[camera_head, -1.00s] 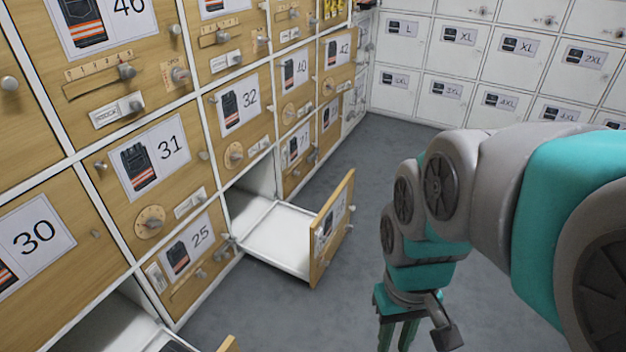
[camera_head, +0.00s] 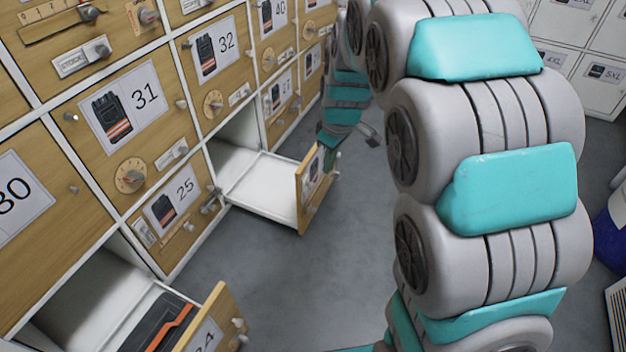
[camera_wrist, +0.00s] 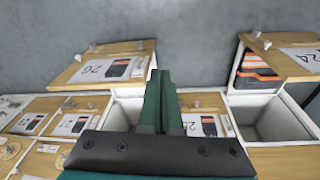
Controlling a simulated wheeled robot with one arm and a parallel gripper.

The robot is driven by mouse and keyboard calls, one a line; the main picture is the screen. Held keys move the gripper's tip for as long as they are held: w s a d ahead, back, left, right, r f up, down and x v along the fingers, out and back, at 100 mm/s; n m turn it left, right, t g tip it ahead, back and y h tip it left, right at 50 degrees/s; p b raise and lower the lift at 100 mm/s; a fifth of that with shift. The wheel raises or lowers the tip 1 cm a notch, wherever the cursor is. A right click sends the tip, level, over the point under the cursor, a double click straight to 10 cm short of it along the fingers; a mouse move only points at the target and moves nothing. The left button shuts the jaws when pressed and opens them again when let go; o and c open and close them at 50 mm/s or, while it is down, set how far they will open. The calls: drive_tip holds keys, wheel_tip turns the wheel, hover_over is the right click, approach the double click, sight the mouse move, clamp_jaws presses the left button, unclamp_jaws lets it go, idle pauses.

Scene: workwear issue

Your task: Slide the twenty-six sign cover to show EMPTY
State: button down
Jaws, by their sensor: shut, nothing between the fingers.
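Drawer 26 stands open, its wooden front (camera_head: 303,200) facing the aisle and its white inside empty. In the wrist view its front (camera_wrist: 72,74) carries a "26" label (camera_wrist: 105,69) with a dark vest picture, and small knobs stand along its far edge.
Drawer 24 (camera_head: 222,325) is open at the lower left, holding a dark orange-striped vest (camera_head: 160,335). Closed compartments 25 (camera_head: 180,205), 31 (camera_head: 130,105) and 32 (camera_head: 218,50) carry knobs and dials. White lockers (camera_head: 590,75) stand at the back right. Grey floor (camera_head: 260,270) is open between.

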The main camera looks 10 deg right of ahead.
sight(312, 184)
drive_tip(key=w+f+n+t, duration=0.1)
drive_tip(key=w+f, duration=0.3)
drive_tip(key=w, duration=0.4)
drive_tip(key=shift+w+a+n, duration=0.2)
drive_tip(key=shift+a+n, duration=0.15)
drive_tip(key=shift+n, duration=0.35)
drive_tip(key=x, duration=1.4)
drive_tip(key=shift+a, duration=0.15)
wheel_tip(312, 184, down, 6)
drive_tip(key=b, duration=0.3)
drive_tip(key=shift+f, duration=0.15)
drive_tip(key=shift+s, duration=0.15)
